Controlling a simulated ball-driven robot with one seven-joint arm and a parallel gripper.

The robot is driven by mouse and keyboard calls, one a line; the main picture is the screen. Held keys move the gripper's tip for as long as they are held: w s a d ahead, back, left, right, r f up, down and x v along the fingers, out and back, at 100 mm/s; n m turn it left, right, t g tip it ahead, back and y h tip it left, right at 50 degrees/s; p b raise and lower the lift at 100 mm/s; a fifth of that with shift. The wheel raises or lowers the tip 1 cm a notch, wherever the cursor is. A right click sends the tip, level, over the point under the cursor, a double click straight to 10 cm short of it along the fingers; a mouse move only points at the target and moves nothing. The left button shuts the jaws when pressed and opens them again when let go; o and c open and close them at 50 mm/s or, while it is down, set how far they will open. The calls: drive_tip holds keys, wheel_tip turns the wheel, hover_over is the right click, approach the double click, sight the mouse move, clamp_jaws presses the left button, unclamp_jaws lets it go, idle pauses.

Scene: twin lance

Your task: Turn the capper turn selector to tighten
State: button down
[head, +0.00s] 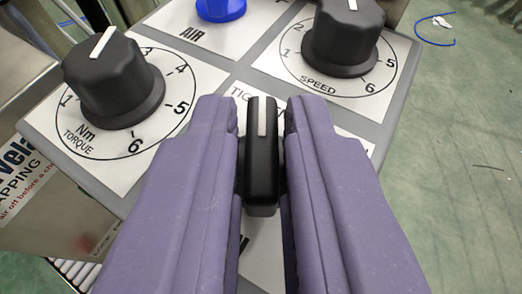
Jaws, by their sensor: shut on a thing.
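The black turn selector (262,178) stands on the grey control panel in the lower middle of the head view. It is a narrow bar handle with a white line on its top, and the line points away from me, nearly straight up in the picture. My gripper (262,130) has its two purple fingers on either side of the handle, shut on it. The other position's label is hidden.
On the panel (235,83), a black torque knob (112,82) stands at left, a black speed knob (343,40) at upper right, and a blue air knob (220,8) at the top. Green floor (455,150) lies right, with a blue loop and scraps on it.

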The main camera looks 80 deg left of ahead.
drive_tip(key=c, duration=1.2)
unclamp_jaws()
drive_tip(key=v, duration=0.7)
drive_tip(key=shift+d+r, duration=0.1)
drive_tip(key=shift+d, duration=0.25)
